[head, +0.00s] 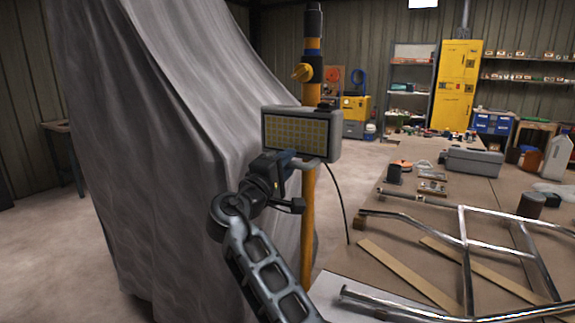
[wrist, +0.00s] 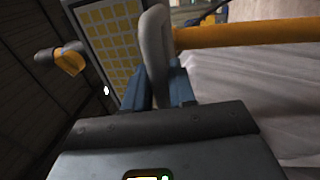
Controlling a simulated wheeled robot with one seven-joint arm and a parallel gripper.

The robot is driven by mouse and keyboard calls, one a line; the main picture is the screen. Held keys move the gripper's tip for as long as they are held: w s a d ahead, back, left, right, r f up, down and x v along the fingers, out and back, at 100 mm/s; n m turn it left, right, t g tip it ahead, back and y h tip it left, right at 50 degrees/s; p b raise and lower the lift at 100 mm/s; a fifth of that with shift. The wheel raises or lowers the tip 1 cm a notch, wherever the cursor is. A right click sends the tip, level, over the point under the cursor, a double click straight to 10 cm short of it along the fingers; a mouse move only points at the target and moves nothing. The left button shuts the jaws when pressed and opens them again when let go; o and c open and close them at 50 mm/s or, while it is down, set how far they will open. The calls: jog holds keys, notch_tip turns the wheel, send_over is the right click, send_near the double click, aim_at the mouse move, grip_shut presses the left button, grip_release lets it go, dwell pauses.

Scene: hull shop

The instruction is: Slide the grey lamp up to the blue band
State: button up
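The grey lamp (head: 335,138), with a yellow grid face, is on an upright yellow pole (head: 307,230). A narrow dark blue band (head: 313,52) shows just above that collar, clear of the lamp. My gripper (head: 290,161) is at the handle below the lamp. In the wrist view, its blue fingers (wrist: 160,88) lie close on both sides of the grey handle (wrist: 155,45) and appear shut on it. The lamp face (wrist: 108,30) and the pole (wrist: 250,33) also show there.
A large grey draped cover (head: 150,150) stands close behind and left of the pole. A workbench (head: 400,240) with a metal tube frame (head: 465,245) is at right. A dark cable (head: 340,200) hangs beside the pole. Shelves and a yellow cabinet (head: 457,85) stand far back.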

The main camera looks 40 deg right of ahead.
jog(key=shift+o, duration=1.4)
jog(key=b+v, duration=0.2)
jog(key=v, duration=0.6)
jog(key=shift+r, duration=0.1)
